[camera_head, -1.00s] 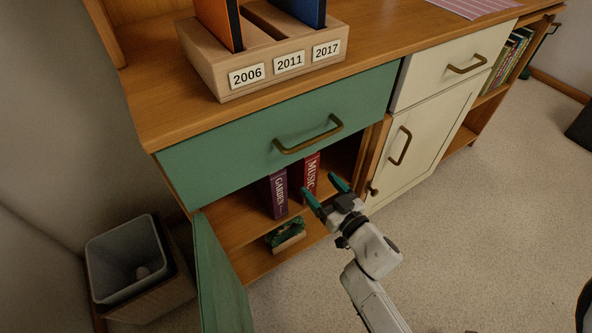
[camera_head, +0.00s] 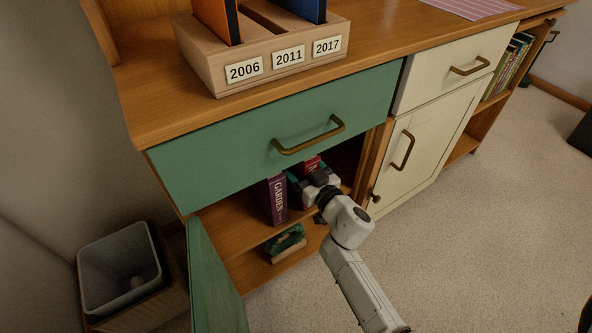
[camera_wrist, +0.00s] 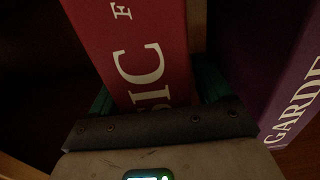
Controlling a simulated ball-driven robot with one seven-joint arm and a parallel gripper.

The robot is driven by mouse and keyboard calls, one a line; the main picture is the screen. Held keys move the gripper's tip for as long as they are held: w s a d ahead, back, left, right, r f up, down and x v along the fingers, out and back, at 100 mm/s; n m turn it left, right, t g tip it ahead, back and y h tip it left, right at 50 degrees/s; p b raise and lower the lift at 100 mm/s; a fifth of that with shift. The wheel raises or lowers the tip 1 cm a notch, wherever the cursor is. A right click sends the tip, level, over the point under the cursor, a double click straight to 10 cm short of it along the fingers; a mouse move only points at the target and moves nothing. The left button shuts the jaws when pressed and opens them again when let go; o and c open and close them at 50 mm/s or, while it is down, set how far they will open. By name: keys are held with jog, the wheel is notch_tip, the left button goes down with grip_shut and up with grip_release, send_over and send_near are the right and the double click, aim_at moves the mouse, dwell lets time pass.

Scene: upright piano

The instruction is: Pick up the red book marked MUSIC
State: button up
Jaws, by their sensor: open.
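The red book marked MUSIC (camera_head: 312,164) stands upright on the shelf under the green drawer. My gripper (camera_head: 303,182) covers most of its spine in the head view. My gripper (camera_wrist: 155,95) is open, with one green finger on each side of the book. I cannot tell whether either finger touches it.
The purple GARDEN book (camera_head: 277,198) stands just left of the red book, close to one finger. A green drawer (camera_head: 270,135) is above, and an open green door (camera_head: 213,280) is at left. A green-topped brush-like object (camera_head: 286,241) lies on the lower shelf.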

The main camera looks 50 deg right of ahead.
jog(key=c, duration=1.5)
jog(key=shift+r, duration=0.1)
grip_shut()
